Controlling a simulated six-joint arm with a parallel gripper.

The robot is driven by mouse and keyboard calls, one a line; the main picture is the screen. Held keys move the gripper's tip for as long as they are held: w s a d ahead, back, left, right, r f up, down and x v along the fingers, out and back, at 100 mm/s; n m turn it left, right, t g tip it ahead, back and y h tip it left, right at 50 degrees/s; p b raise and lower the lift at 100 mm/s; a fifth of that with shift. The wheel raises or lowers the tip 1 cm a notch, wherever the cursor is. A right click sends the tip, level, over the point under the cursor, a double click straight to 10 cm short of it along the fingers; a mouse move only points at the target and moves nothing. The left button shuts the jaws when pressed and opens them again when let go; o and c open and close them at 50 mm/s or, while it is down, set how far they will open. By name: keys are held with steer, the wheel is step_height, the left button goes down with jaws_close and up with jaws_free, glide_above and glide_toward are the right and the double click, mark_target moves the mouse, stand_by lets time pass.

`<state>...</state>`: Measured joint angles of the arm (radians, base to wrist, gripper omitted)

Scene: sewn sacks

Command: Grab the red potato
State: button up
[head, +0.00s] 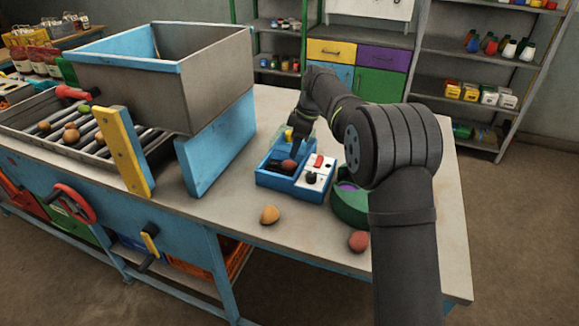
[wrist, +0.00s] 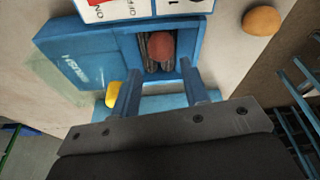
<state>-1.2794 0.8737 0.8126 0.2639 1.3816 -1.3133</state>
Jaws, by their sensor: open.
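A red potato (head: 288,166) lies in the dark recess of a blue box (head: 276,181) on the bench. In the wrist view the same potato (wrist: 160,46) shows just ahead of the fingertips, apart from them. My gripper (head: 297,143) hangs over the far end of the box. In the wrist view my gripper (wrist: 158,74) has its two blue fingers apart with nothing between them. A second reddish potato (head: 358,241) lies near the bench's front edge.
A yellow potato (head: 269,215) lies in front of the box. A white switch panel (head: 315,172) adjoins the recess. A green round container (head: 350,205) stands to its right. A large hopper (head: 165,75) and blue panel stand left.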

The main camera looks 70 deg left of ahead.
mark_target(291, 162)
steer(key=shift+d+x, duration=0.2)
steer(key=shift+x, duration=3.05)
steer(key=shift+w, duration=0.1)
steer(key=c, duration=0.7)
steer(key=shift+r, duration=0.15)
